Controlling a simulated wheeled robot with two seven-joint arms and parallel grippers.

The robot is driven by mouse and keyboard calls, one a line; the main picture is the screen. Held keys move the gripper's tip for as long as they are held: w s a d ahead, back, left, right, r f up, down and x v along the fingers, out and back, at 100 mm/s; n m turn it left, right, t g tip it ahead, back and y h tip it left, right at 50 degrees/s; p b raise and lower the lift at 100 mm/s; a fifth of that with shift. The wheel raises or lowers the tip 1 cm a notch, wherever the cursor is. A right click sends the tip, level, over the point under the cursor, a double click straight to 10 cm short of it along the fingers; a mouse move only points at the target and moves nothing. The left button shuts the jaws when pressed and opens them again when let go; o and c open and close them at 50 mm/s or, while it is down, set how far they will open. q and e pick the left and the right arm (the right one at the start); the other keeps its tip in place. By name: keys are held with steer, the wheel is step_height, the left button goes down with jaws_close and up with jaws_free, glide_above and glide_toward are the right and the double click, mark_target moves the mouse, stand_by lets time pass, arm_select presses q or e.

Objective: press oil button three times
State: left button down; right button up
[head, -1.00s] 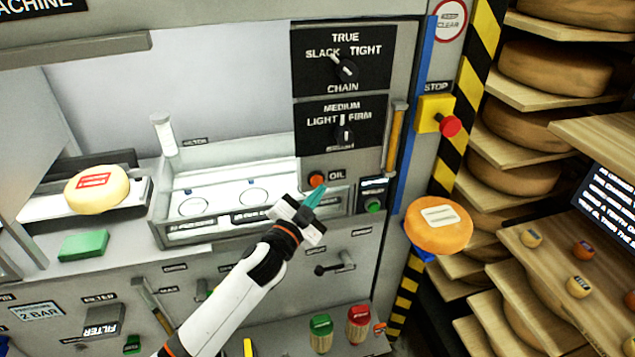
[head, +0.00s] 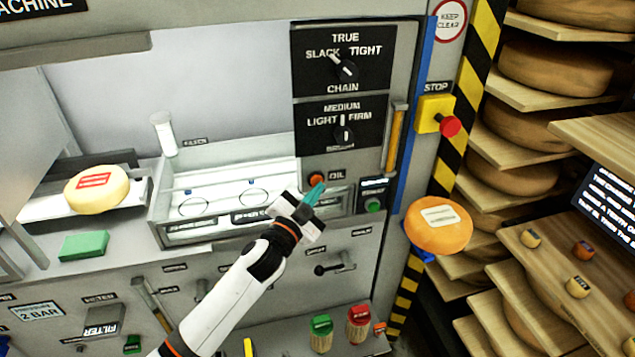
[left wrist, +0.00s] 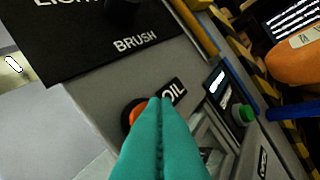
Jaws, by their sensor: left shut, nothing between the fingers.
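The oil button (head: 316,178) is a small orange-red round button on the grey machine panel, beside the OIL label (head: 337,175). It also shows in the left wrist view (left wrist: 132,112), partly hidden behind my fingertips. My left gripper (head: 317,190) is shut and empty, its teal fingers pointing up at the button. In the left wrist view the tips (left wrist: 161,100) overlap the button's right side. I cannot tell whether they touch it. My right gripper is not in view.
A green button (head: 374,205) sits to the right of the oil button. Above are the black dial panels (head: 342,124). A red stop button (head: 450,126) on a yellow box stands at the right. An open tray (head: 225,190) lies to the left, and an orange cheese (head: 438,226) is at the right.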

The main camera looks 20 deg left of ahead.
arm_select(q)
steer(key=shift+w+a, duration=0.25)
steer(key=shift+w, duration=0.1)
stand_by(0.5)
stand_by(0.3)
steer(key=shift+s+d, duration=0.5)
steer(key=shift+s, duration=0.2)
steer(key=s+d, duration=0.2)
steer(key=s+p, duration=0.1)
steer(key=s, duration=0.1)
steer(key=shift+s+d, duration=0.1)
steer(key=shift+d, duration=0.3)
stand_by(2.4)
steer(key=s+n+t, duration=0.1)
steer(key=n, duration=0.6)
steer(key=s+d+n+t+y, duration=0.1)
steer(key=n, duration=0.7)
steer(key=s+d+f+n+t, duration=0.1)
steer(key=n, duration=0.6)
steer(key=shift+d+n+t+p, duration=0.2)
steer(key=shift+n+t+p, duration=0.1)
steer(key=shift+n+p, duration=0.1)
